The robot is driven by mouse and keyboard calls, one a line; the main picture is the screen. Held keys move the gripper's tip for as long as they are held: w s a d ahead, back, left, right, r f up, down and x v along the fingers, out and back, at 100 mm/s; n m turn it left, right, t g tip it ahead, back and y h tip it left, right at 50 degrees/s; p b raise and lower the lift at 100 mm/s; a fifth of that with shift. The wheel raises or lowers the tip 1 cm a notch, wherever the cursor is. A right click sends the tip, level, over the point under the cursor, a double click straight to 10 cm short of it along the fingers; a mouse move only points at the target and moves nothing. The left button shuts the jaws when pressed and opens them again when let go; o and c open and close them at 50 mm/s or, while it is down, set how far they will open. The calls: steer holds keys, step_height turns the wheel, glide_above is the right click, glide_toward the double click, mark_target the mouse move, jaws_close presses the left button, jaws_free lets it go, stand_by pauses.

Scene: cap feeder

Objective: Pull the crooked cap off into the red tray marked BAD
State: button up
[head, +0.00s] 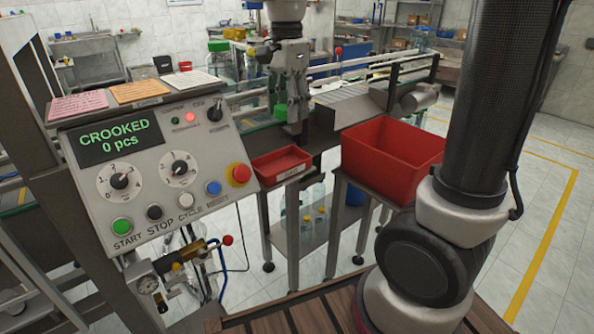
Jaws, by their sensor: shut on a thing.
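My gripper (287,112) points down at the upper middle of the head view, above the near edge of the conveyor. It is shut on a green cap (280,113), which shows at its fingertips. No bottle shows clearly under this cap, and its tilt is hard to tell. A small shallow red tray (280,166) stands just below and in front of the gripper, on a metal stand. A pale label is on its front, too small to read. The control panel display (119,138) reads "CROOKED 0 pcs".
A large red bin (375,160) stands right of the small tray. The control panel (170,205), with knobs and buttons, fills the left. A green-capped bottle (219,62) stands left of my gripper. Guard rails (352,66) run along the conveyor at the right.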

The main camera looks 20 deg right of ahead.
steer(key=shift+w+f, duration=0.1)
steer(key=shift+f, duration=0.25)
steer(key=shift+w+a+f, duration=0.15)
steer(key=shift+w, duration=0.15)
steer(key=shift+f, duration=2.8)
steer(key=o, duration=0.8)
steer(key=shift+c, duration=0.2)
step_height(320, 180, up, 12)
steer(key=shift+r, duration=0.1)
